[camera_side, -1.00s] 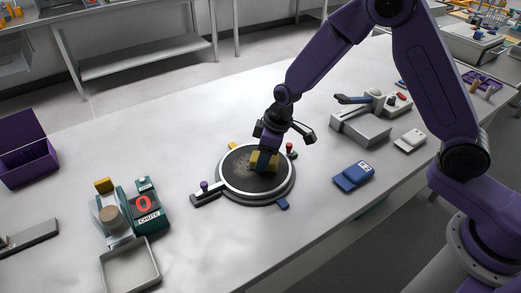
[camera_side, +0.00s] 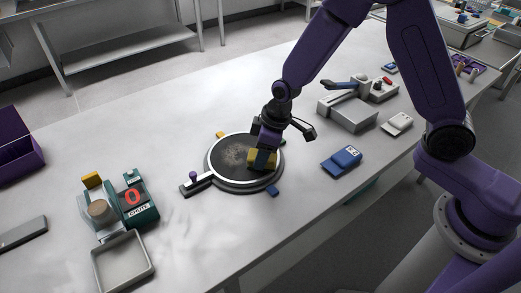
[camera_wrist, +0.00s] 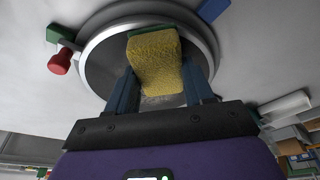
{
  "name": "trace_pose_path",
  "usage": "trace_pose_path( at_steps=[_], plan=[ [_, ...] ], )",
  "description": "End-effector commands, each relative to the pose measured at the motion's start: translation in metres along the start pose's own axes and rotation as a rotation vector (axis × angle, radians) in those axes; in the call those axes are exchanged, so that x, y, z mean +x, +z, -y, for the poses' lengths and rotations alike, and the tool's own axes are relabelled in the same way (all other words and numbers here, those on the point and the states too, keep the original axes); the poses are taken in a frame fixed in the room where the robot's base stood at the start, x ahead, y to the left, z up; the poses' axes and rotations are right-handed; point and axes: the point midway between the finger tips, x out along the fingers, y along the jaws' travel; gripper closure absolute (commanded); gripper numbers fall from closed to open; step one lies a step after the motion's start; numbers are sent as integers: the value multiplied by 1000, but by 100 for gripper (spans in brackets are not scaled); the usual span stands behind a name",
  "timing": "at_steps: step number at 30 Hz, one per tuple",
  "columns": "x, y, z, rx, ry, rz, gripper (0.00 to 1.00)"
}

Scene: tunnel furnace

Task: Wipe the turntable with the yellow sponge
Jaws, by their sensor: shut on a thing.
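The turntable (camera_side: 222,152) is a round dark disc with a pale rim, with brownish smudges on its surface. It also fills the upper middle of the wrist view (camera_wrist: 97,68). The yellow sponge (camera_side: 262,160), with a green side, is over the right part of the disc, apparently touching it. In the wrist view the sponge (camera_wrist: 155,65) sits between my two fingers. My gripper (camera_side: 264,146) is shut on the sponge and points down. The disc under the sponge is hidden.
A green device marked CHUTE (camera_side: 138,205) and a grey tray (camera_side: 123,262) stand at left. A blue box (camera_side: 342,160) lies right of the turntable. A grey machine with a lever (camera_side: 347,113) stands behind it. Bare table lies in front.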

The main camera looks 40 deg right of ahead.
Motion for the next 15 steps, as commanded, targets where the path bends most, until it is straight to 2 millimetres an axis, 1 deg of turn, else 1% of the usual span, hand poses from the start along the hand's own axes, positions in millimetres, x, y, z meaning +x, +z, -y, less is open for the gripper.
trace_pose_path(
  at_steps=[1,5,15],
  plan=[
    [2,4,2,-1,-6,14,72],
    [0,3,2,-1,-7,13,72],
    [-29,-7,1,-1,-2,3,72]
  ],
)
